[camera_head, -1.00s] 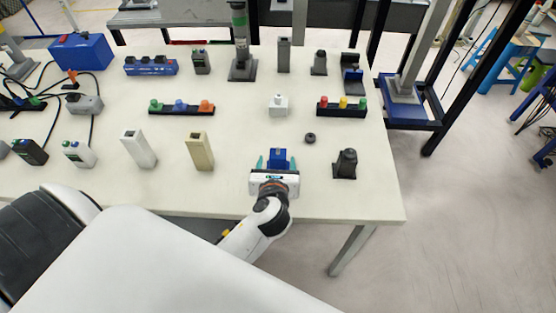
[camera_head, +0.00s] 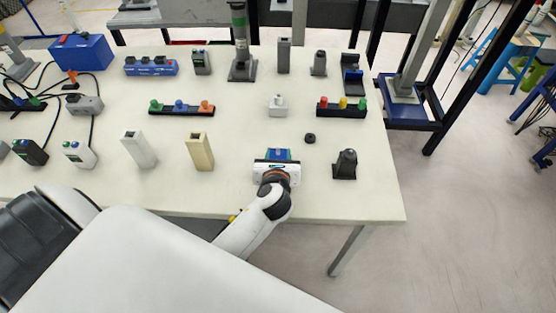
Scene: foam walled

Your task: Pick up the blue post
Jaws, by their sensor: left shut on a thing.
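The blue post (camera_head: 279,154) is near the front edge of the white table, right of the cream post. Only its upper part shows; my left gripper (camera_head: 277,161) hides the rest. My left gripper comes in from the front and is shut on the blue post, with teal fingers at its sides. I cannot tell whether the post touches the table. My right gripper is not in view.
A cream post (camera_head: 200,152) and a white post (camera_head: 139,149) stand to the left. A black device (camera_head: 345,164) stands close on the right, and a small black ring (camera_head: 310,138) lies behind it. Button strips and other devices fill the back of the table (camera_head: 372,206).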

